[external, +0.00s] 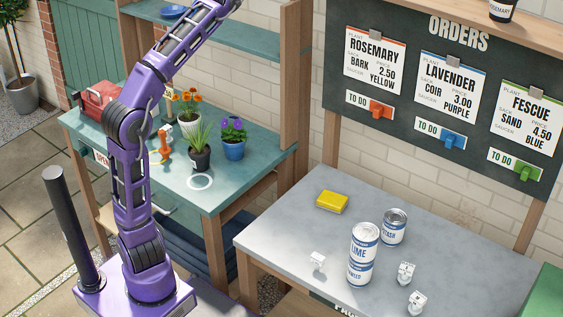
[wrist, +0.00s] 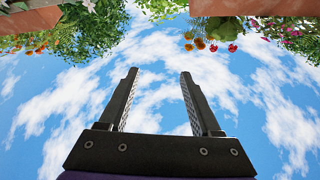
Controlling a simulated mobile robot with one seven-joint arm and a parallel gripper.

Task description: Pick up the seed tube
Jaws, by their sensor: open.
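I cannot pick out a seed tube for certain in either view. A dark container (external: 502,11) with a white label reading ROSEMARY stands on the wooden ledge above the orders board, cut off by the top edge; I cannot tell whether it is a tube. My gripper (wrist: 160,75) shows in the wrist view with its two black fingers apart and nothing between them. It points up at sky, with plants and brick-red edges along the top of that view. In the external view my arm reaches up past the top edge, so the gripper is out of that frame.
The grey table (external: 290,235) holds a yellow block (external: 332,201), a LIME can (external: 364,243), a lower can (external: 360,272), another can (external: 394,228) and small white pieces (external: 406,272). The green bench (external: 225,190) carries potted plants (external: 233,138) and a red toolbox (external: 100,101).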

